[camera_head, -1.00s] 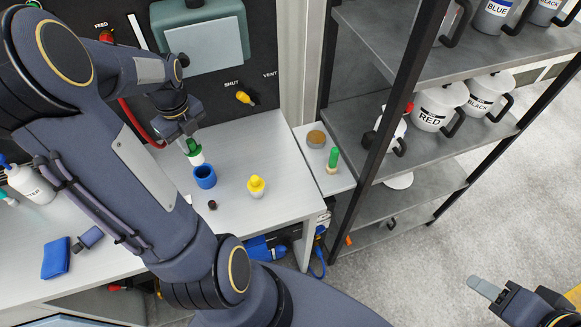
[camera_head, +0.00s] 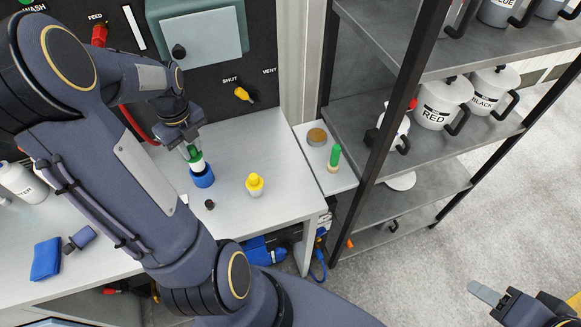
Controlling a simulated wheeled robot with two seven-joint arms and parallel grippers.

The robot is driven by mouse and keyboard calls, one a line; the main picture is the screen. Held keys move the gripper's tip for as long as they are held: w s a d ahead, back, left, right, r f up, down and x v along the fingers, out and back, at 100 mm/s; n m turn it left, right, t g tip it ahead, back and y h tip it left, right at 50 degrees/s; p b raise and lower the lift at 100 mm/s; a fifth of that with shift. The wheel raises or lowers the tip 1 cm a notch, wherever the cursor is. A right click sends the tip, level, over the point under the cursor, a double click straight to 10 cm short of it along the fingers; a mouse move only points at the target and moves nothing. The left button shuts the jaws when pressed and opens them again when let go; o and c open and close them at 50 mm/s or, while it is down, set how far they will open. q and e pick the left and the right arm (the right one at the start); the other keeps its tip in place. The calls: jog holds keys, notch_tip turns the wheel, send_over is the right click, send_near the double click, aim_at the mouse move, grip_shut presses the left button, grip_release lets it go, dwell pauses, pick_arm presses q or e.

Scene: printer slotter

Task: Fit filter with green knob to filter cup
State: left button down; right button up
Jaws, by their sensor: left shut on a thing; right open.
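My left gripper (camera_head: 187,150) is shut on the filter with the green knob (camera_head: 195,158), gripping it by the knob. The filter's white body (camera_head: 197,166) is directly above the blue filter cup (camera_head: 202,178), its lower end at the cup's mouth. I cannot tell how far inside the cup it reaches. The cup stands upright on the grey worktop. My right gripper (camera_head: 486,294) is open and empty at the lower right, over the floor and far from the worktop.
A yellow-topped filter (camera_head: 255,185) and a small dark cap (camera_head: 210,204) stand on the worktop (camera_head: 290,200). A green-handled item (camera_head: 334,158) and a brown round piece (camera_head: 317,137) are on the side shelf. A rack with labelled jugs (camera_head: 439,105) stands at the right.

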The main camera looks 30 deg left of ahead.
aim_at(196, 161)
pick_arm(q)
jog(key=shift+f+b, duration=2.55)
jog(key=shift+f, duration=0.5)
jog(key=c, duration=1.2)
grip_release()
jog(key=shift+r, duration=0.15)
notch_tip(196, 161, up, 8)
jog(key=shift+f, duration=0.2)
